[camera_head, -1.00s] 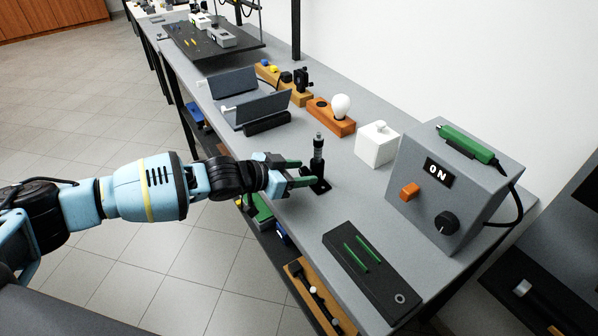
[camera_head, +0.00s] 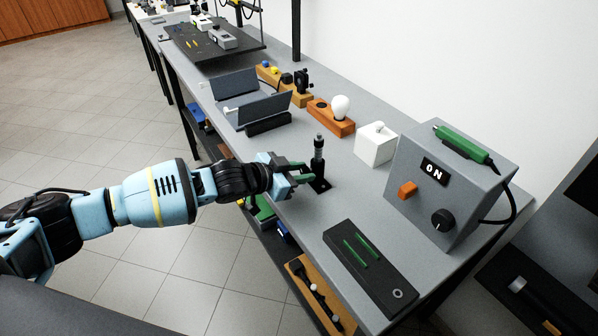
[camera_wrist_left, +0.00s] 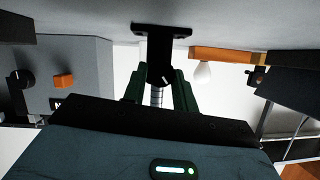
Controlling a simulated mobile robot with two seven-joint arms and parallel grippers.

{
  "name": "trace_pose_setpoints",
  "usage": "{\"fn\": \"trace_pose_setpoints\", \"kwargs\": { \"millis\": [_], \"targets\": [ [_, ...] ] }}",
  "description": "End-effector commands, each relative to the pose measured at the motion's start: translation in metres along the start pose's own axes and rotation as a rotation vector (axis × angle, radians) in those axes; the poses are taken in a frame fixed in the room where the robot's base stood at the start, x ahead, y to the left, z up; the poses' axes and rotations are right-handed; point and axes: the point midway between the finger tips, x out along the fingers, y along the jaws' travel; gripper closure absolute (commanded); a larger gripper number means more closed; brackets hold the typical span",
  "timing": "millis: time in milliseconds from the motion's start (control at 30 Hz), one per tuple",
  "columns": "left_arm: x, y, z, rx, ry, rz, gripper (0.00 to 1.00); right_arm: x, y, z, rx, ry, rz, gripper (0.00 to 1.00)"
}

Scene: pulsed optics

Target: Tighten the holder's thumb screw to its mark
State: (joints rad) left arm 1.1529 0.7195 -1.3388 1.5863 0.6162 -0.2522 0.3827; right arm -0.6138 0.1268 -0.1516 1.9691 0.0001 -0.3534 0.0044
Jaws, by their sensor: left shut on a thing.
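The holder (camera_head: 318,163) is a slim black upright post holder on a small black foot, with a metal post in its top. It also shows upside down in the wrist view (camera_wrist_left: 160,50), with a small white mark on its body. My left gripper (camera_head: 309,174) reaches it from the left at mid-height. Its green fingers stand on either side of the holder's front in the wrist view (camera_wrist_left: 160,77), shut on the thumb screw. The fingers and the dark body hide the screw, so I cannot tell its angle to the mark.
A grey control box (camera_head: 450,185) reading ON stands to the right. A black tray (camera_head: 385,290) with green rods lies in front. Behind are a white box (camera_head: 376,146), a bulb on an orange block (camera_head: 330,121) and dark angled plates (camera_head: 235,84). The bench around the holder's foot is clear.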

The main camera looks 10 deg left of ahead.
Motion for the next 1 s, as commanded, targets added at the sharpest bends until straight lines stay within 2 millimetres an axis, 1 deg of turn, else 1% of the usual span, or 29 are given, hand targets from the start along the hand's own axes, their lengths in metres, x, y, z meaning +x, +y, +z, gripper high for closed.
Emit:
{"fn": "trace_pose_setpoints", "kwargs": {
  "millis": [33, 200, 633, 800, 1000],
  "targets": [
    [-0.002, 0.001, -0.004, 0.033, 0.001, -0.015, 0.95, -0.001, 0.002, -0.01, -0.004, 0.02, 0.003, 0.64],
    [-0.001, 0.003, -0.002, 0.163, 0.001, -0.068, 0.95, -0.001, 0.004, -0.021, -0.009, 0.043, 0.009, 0.64],
    [0.001, 0.005, 0.003, 0.458, -0.004, -0.189, 0.95, -0.001, 0.006, -0.022, -0.011, 0.044, 0.013, 0.64],
    [0.001, 0.006, 0.003, 0.526, -0.003, -0.218, 0.95, -0.001, 0.006, -0.022, -0.011, 0.044, 0.013, 0.64],
    [0.001, 0.006, 0.003, 0.568, -0.003, -0.235, 0.95, -0.001, 0.006, -0.023, -0.011, 0.046, 0.013, 0.64]
  ]
}}
